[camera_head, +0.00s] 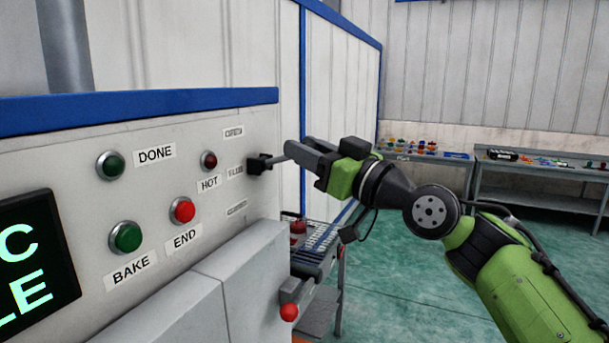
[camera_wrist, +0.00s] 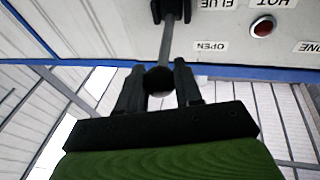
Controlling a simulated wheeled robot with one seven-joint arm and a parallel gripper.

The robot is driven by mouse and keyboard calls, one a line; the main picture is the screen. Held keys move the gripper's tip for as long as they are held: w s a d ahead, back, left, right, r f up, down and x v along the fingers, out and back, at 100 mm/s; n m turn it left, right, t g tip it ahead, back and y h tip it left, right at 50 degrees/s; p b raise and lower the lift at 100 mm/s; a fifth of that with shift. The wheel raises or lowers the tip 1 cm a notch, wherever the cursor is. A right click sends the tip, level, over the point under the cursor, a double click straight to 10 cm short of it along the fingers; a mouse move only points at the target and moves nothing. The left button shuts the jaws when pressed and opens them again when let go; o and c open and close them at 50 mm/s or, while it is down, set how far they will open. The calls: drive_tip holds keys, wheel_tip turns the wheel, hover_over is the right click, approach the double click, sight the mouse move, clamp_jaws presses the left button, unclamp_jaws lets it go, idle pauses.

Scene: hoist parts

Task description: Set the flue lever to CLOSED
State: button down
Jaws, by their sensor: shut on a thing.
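The flue lever (camera_head: 278,159) is a thin grey rod on a dark pivot block (camera_head: 258,164), on the right part of the panel beside the FLUE label (camera_head: 236,173). The rod sticks out from the panel, tilted slightly up. The OPEN label (camera_head: 234,132) is above and the lower label (camera_head: 237,207), too small to read, is below. My gripper (camera_head: 299,151) is shut on the lever's end. In the wrist view the rod (camera_wrist: 168,42) ends in a dark round knob (camera_wrist: 158,80) between the two fingers of my gripper (camera_wrist: 158,85). In the head view the knob is hidden.
The panel (camera_head: 60,150) also bears green and red buttons (camera_head: 182,210), a HOT lamp (camera_head: 209,160) and a dark display (camera_head: 35,265). A cart with slats (camera_head: 318,240) stands below my gripper. Benches with parts (camera_head: 540,160) stand at the far right. The green floor between is clear.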

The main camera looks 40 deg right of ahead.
wheel_tip(320, 180, down, 8)
drive_tip(key=m+t+h+b, duration=0.2)
drive_tip(key=t+b, duration=0.4)
drive_tip(key=b, duration=1.3)
drive_tip(key=shift+w+f+m+b, duration=0.15)
drive_tip(key=shift+w+m+b, duration=0.25)
drive_tip(key=shift+m, duration=0.4)
drive_tip(key=shift+a, duration=0.15)
drive_tip(key=c, duration=0.8)
unclamp_jaws()
drive_tip(key=shift+w, duration=0.1)
drive_tip(key=shift+t, duration=0.3)
